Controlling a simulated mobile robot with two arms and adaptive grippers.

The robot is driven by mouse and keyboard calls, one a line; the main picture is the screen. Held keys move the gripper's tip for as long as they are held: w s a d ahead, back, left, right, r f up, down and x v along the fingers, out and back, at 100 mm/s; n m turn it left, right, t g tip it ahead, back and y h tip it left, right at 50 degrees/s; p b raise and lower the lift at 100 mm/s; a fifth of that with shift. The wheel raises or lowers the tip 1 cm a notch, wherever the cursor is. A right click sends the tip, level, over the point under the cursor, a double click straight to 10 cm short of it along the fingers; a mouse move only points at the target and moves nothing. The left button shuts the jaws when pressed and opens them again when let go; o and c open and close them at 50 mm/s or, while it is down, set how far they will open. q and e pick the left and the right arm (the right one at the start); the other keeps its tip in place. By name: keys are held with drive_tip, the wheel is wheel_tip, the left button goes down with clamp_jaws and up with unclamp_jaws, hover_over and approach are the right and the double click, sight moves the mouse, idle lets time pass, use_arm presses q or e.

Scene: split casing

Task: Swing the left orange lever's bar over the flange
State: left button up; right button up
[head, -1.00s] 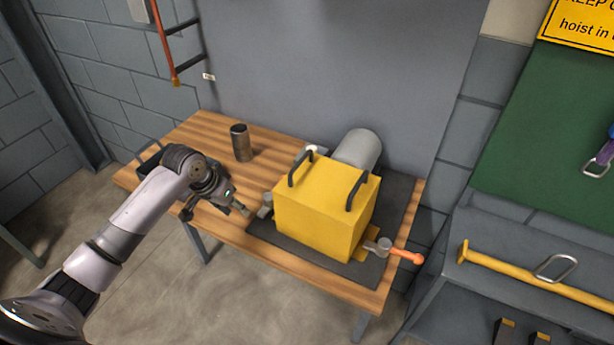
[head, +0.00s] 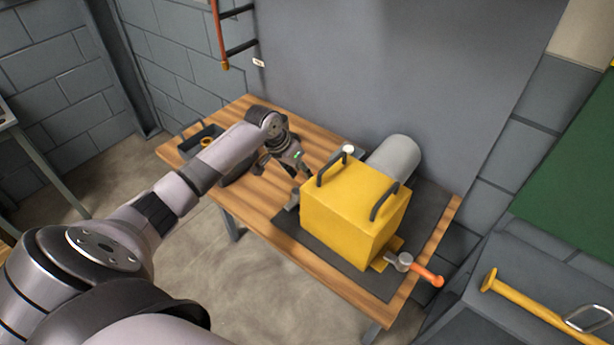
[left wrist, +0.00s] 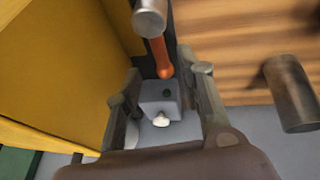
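The yellow casing (head: 350,215) sits on a dark mat on the wooden table. The left lever shows in the left wrist view as an orange bar (left wrist: 160,55) below a grey pivot (left wrist: 150,18). In the head view only a grey part of it (head: 293,198) shows at the casing's left side. My left gripper (head: 282,168) is just left of the casing. In the left wrist view its fingers (left wrist: 165,95) are spread, with the orange tip near the gap between them; contact cannot be told. The right lever (head: 427,275) points outward from the casing. My right gripper is out of view.
A grey cylinder (head: 395,157) lies behind the casing. A dark upright cylinder (left wrist: 290,92) stands beside my left gripper. A grey block with a white knob (left wrist: 160,100) is beyond the fingers. A dark tray (head: 197,134) is at the table's far left.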

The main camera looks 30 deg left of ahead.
use_arm(q)
drive_tip(key=x, duration=0.5)
drive_tip(key=shift+s, duration=0.1)
clamp_jaws()
idle(0.3)
idle(0.4)
